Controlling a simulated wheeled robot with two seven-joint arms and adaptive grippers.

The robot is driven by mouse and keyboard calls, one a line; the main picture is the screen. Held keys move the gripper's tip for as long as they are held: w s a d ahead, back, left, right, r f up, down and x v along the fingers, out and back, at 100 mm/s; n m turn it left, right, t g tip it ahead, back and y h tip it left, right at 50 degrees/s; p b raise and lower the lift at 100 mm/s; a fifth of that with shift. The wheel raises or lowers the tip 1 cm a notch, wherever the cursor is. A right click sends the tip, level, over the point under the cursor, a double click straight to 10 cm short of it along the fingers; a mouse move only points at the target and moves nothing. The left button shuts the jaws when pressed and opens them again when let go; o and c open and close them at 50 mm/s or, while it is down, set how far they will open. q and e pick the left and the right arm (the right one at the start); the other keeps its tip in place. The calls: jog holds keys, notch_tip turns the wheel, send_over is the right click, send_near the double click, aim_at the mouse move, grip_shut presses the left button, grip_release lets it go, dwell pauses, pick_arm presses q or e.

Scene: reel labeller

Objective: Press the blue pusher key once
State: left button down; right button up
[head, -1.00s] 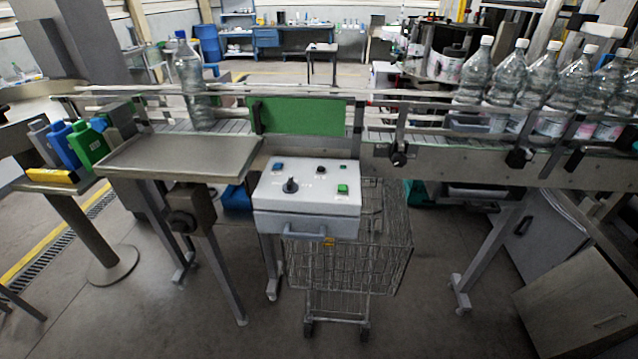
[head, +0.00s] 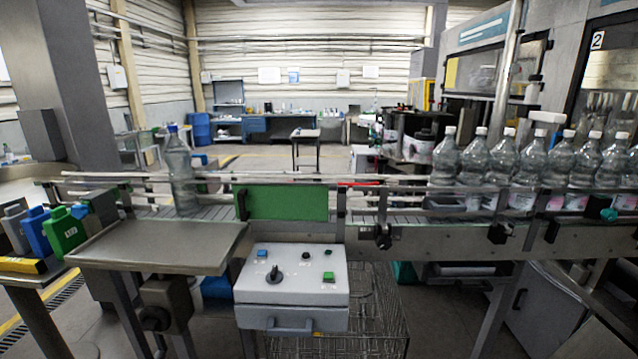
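A white control box (head: 291,288) hangs at the front of the conveyor, low in the middle of the head view. On its sloped top face, a small blue key (head: 262,253) sits at the upper left. A black rotary knob (head: 273,274) is below it, a dark button (head: 306,255) is at the upper middle, and a green key (head: 328,277) is at the lower right. The small labels are too small to read. Nothing covers the box face. Neither of my grippers is in view.
A conveyor (head: 440,235) crosses the view with several clear bottles (head: 481,170) at right and one bottle (head: 180,175) at left. A bare metal tray (head: 160,246) stands left of the box. A wire cart (head: 372,305) is beneath. Coloured jugs (head: 64,230) stand far left.

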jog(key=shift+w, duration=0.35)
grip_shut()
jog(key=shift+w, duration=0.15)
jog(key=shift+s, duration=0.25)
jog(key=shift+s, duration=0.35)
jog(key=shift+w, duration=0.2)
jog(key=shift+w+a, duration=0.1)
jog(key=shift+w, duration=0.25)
